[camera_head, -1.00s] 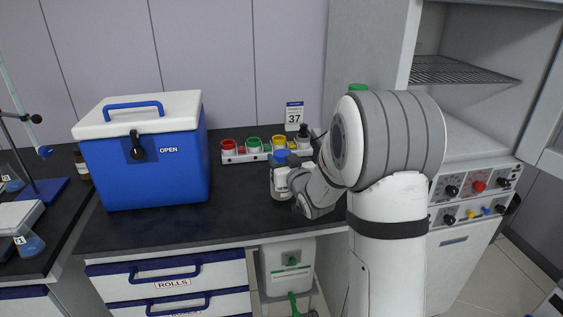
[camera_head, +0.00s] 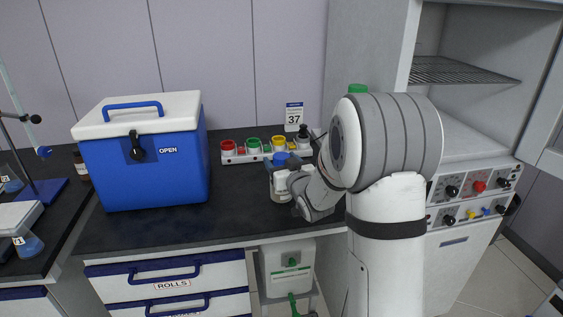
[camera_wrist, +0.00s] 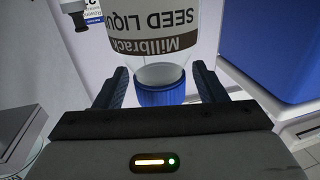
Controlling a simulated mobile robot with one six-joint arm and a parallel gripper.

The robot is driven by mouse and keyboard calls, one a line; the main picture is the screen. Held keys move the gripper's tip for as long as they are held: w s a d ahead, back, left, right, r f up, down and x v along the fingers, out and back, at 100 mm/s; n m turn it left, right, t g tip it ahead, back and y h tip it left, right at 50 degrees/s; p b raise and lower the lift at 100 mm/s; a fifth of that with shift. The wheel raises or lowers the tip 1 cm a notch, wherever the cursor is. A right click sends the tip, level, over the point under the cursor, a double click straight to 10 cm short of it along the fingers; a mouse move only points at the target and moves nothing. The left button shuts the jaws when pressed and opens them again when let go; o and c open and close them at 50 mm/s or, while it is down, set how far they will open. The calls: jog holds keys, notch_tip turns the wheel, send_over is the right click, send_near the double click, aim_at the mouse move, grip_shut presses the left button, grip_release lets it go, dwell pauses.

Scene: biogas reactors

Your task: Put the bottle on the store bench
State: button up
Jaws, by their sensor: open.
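The bottle (camera_wrist: 155,40) is clear with a white label reading "Millbrack SEED LIQU…" and a blue cap. It appears upside down in the wrist view, its cap end toward my gripper. My gripper (camera_wrist: 161,84) is open, one finger on each side of the cap and neck; a small gap shows beside the cap. In the head view the bottle (camera_head: 279,191) stands on the black bench top (camera_head: 235,215), partly hidden by my gripper (camera_head: 283,181). Which surface is the store bench is not marked.
A blue cool box (camera_head: 155,165) marked OPEN stands left of the bottle. Behind it is a rack of coloured-cap jars (camera_head: 253,149) and a "37" sign (camera_head: 294,115). A cabinet with control knobs (camera_head: 470,195) stands right. The bench between box and bottle is clear.

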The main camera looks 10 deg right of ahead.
jog(key=s+f+m+g+h, duration=0.1)
jog(key=s+g, duration=0.6)
jog(key=s, duration=1.1)
jog(key=s+f+m+g+h+b, duration=0.1)
jog(key=s+g, duration=0.7)
jog(key=s, duration=1.1)
notch_tip(320, 180, down, 3)
jog(key=shift+s+r+g+h, duration=0.1)
jog(key=shift+s+g+h, duration=0.2)
jog(key=shift+h, duration=0.4)
